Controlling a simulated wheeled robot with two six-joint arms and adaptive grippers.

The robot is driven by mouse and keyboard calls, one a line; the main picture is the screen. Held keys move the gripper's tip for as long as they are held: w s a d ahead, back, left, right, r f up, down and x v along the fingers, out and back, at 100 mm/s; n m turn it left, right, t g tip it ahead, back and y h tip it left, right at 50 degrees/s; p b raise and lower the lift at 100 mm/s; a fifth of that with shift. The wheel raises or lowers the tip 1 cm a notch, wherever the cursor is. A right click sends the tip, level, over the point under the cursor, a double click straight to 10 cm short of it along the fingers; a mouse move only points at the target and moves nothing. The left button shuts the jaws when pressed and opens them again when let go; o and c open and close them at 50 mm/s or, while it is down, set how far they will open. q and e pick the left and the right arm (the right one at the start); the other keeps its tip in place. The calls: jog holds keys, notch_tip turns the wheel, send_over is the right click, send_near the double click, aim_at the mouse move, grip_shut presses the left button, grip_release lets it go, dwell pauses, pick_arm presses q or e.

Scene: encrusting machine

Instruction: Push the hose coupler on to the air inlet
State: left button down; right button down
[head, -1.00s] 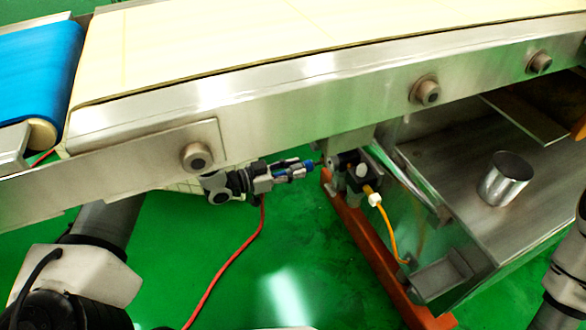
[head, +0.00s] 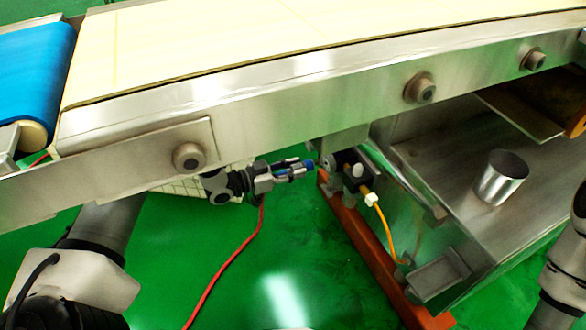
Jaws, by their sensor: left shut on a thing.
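My left gripper (head: 290,170) reaches in under the conveyor from the left and is shut on the hose coupler (head: 309,164). The coupler shows a blue end pointing right, and a red hose (head: 237,251) hangs down from behind the gripper. The air inlet (head: 325,164) is at the left side of a small dark valve block (head: 352,171) under the conveyor frame. The coupler's blue end is roughly in line with the inlet and very close to it; I cannot tell whether they touch. My right gripper is out of view.
The steel conveyor side rail (head: 300,105) runs just above the gripper. An orange-red floor beam (head: 365,245) and a yellow tube (head: 385,225) lie below the valve block. A metal cup (head: 500,177) stands on the steel housing at right.

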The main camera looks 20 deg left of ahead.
pick_arm(q)
jog(key=shift+w+d, duration=0.35)
jog(key=shift+w, duration=0.1)
dwell(0.3)
jog(key=c, duration=0.7)
grip_release()
jog(key=shift+s+a, duration=0.1)
jog(key=v, duration=1.1)
jog(key=shift+s+a, duration=0.2)
jog(key=shift+s, duration=0.15)
